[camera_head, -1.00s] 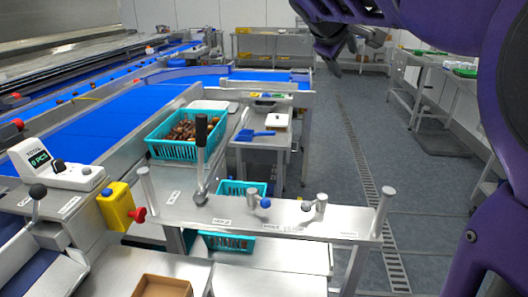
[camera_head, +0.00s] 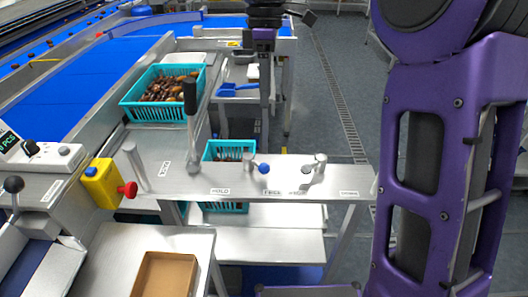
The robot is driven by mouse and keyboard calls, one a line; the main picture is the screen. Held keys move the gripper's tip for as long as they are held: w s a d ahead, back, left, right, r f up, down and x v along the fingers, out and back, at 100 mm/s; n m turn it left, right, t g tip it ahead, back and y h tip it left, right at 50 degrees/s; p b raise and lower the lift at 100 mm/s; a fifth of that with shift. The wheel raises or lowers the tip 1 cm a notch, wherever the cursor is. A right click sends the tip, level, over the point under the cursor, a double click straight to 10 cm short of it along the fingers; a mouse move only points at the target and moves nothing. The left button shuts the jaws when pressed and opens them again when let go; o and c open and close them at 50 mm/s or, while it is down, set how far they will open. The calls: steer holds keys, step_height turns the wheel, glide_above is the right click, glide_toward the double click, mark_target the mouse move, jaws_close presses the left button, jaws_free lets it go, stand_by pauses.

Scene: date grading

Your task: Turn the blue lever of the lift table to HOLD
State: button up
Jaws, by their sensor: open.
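The blue lever (camera_head: 263,169) is a small handle with a blue round knob on the steel panel (camera_head: 333,177) in front of me. Its knob points to the right of its pivot, away from the HOLD label (camera_head: 220,190) and nearer a second label (camera_head: 271,192) that I read as FREE, though it is small. My gripper (camera_head: 264,42) is at the top middle of the view, above and beyond the panel, apart from the lever. It is open, with nothing seen in it; its fingers are hard to make out.
A taller black-handled lever (camera_head: 191,120) stands to the left of the blue one. A grey knob lever (camera_head: 316,166) is to its right. A teal crate of dates (camera_head: 135,113), a yellow box with a red button (camera_head: 100,186) and a cardboard box (camera_head: 164,277) are nearby.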

mark_target(264, 164)
steer(key=s+f, duration=0.1)
steer(key=f, duration=0.4)
steer(key=s+f, duration=0.1)
steer(key=f, duration=0.5)
steer(key=s+f, duration=0.1)
steer(key=f, duration=0.5)
steer(key=shift+s+a, duration=0.2)
steer(key=shift+s, duration=0.1)
jaws_close()
